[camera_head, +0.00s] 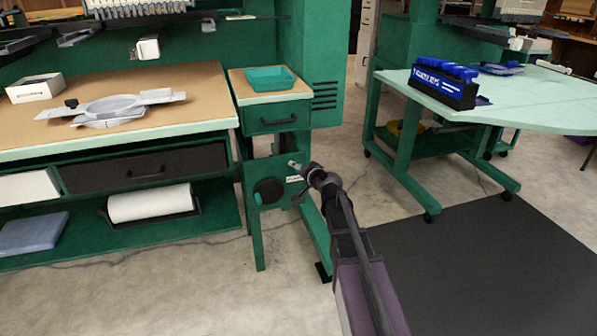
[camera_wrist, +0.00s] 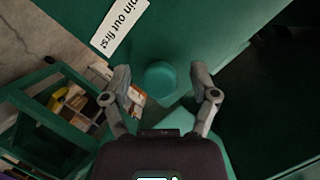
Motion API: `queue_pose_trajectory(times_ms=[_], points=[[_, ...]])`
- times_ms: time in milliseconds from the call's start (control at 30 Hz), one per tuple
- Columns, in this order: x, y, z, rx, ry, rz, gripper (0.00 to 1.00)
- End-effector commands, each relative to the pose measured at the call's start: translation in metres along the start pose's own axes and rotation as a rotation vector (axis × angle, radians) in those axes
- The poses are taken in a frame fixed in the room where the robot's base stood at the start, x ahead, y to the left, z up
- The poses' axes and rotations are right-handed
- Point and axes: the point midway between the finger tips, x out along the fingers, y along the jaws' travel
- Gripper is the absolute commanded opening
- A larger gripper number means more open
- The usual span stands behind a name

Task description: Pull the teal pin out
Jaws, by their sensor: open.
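The teal pin (camera_wrist: 160,77) shows its round end in the wrist view, against a green panel. My gripper (camera_wrist: 160,80) is open, with one finger on each side of the pin and visible gaps between them. I cannot tell how deep the fingertips reach along it. In the head view my gripper (camera_head: 296,167) is at the green stand below the small drawer, close to its front panel. The pin cannot be made out there. A white label (camera_wrist: 121,27) beside the pin reads "pin out first", upside down.
A black round knob (camera_head: 268,190) sits on the panel left of my gripper. A teal tray (camera_head: 270,79) stands on top of the unit above. A green wheeled table (camera_head: 520,102) stands to the right. The floor between is clear.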

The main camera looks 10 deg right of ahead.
Motion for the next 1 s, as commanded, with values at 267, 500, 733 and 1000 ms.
queue_pose_trajectory(times_ms=[267, 500, 733, 1000], points=[[0.002, 0.000, 0.000, 0.000, 0.000, 0.000, 0.76], [0.002, 0.000, 0.000, 0.000, 0.000, 0.000, 0.29], [0.002, 0.000, 0.000, 0.000, 0.000, 0.000, 0.00], [-0.022, 0.001, 0.009, 0.000, -0.001, 0.000, 0.00]])
